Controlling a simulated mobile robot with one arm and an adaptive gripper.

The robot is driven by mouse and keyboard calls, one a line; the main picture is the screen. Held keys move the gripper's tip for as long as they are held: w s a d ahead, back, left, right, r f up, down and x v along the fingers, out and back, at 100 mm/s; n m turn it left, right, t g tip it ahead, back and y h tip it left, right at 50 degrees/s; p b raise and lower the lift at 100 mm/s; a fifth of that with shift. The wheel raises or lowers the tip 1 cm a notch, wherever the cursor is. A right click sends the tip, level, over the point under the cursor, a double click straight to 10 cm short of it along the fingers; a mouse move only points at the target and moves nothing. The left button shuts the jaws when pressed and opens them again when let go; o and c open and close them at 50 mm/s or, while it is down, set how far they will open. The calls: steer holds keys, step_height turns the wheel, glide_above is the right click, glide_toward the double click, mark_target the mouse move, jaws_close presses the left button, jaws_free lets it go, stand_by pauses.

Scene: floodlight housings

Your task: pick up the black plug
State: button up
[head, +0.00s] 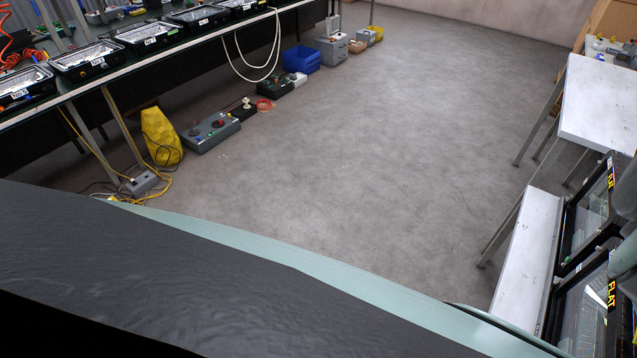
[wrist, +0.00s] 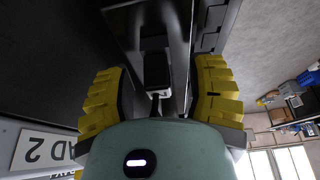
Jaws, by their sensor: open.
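In the wrist view my gripper (wrist: 160,88) is open, with a yellow ridged pad on each side. A small dark block (wrist: 157,68), with a paler edge below it, shows between the pads. It may be the black plug, but the view is too dark to be sure. Gaps show between it and both pads, and I cannot tell its depth. My gripper is not in the head view, and I cannot make out the black plug there.
Black floodlight housings (head: 86,58) line the bench at left. A yellow bag (head: 161,137), a grey control box (head: 210,133) and a blue bin (head: 300,59) stand on the floor beside it. A white table (head: 600,95) is at right. The middle floor (head: 370,150) is clear.

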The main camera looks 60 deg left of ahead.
steer(key=shift+o, duration=0.2)
jaws_close()
stand_by(0.3)
steer(key=shift+r, duration=0.2)
steer(key=shift+r+b, duration=0.5)
steer(key=shift+r, duration=1.05)
steer(key=s, duration=0.1)
steer(key=s+a+p, duration=0.1)
steer(key=s, duration=0.2)
steer(key=shift+s+a+r+p, duration=0.25)
steer(key=shift+r+p, duration=0.1)
steer(key=s+a+p, duration=0.3)
steer(key=s+p, duration=0.7)
steer(key=p, duration=0.1)
steer(key=shift+s+r, duration=0.35)
steer(key=shift+r, duration=0.1)
steer(key=shift+a, duration=0.1)
